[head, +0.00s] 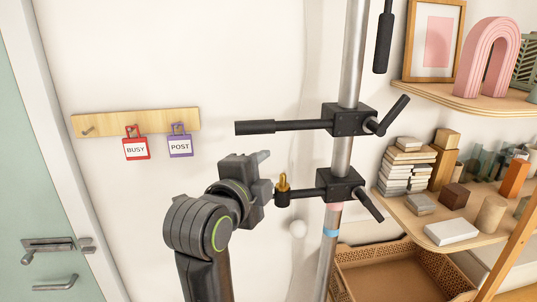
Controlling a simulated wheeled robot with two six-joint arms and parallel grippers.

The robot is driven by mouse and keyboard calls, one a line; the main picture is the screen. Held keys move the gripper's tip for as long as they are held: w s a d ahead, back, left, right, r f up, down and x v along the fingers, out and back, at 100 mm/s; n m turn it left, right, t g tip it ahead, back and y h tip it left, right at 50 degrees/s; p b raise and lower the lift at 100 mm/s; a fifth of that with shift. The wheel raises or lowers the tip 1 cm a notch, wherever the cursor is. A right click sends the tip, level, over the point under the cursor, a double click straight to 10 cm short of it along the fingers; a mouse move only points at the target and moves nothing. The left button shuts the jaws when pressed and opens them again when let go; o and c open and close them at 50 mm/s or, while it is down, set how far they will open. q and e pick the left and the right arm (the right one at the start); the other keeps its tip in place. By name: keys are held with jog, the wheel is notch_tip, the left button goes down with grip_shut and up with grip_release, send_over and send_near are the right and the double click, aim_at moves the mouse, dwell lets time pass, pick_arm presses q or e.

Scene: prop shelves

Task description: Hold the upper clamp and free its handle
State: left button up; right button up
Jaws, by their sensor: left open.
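The upper clamp (348,120) is a black block around a silver vertical pole (354,60). Its black bar with a thick grip reaches left, and its black lever handle (393,116) slants up to the right. A lower clamp (341,185) sits on the same pole, with a short arm bearing an upright brass stud (283,183) on the left and a lever (369,205) slanting down to the right. My left gripper (266,171) is open, below the upper clamp's bar and just left of the brass stud in the picture. Contact with the stud cannot be told. My right gripper is out of view.
Shelves on the right hold books (397,170), wooden blocks and a pink arch (487,58). A brown perforated crate (400,270) is below. A black rod (384,42) hangs near the pole top. Red and purple tags (135,147) hang on a wall rail.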

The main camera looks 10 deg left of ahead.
aim_at(294, 128)
pick_arm(q)
notch_tip(294, 128, up, 6)
jog(key=s+d+m+t+h, duration=0.1)
jog(key=s+d+m, duration=0.1)
jog(key=m, duration=0.1)
jog(key=shift+r+x, duration=0.1)
jog(key=shift+x, duration=3.2)
jog(key=shift+r+x, duration=0.15)
jog(key=shift+x, duration=3.1)
jog(key=shift+r, duration=0.1)
jog(key=shift+c, duration=0.4)
grip_shut()
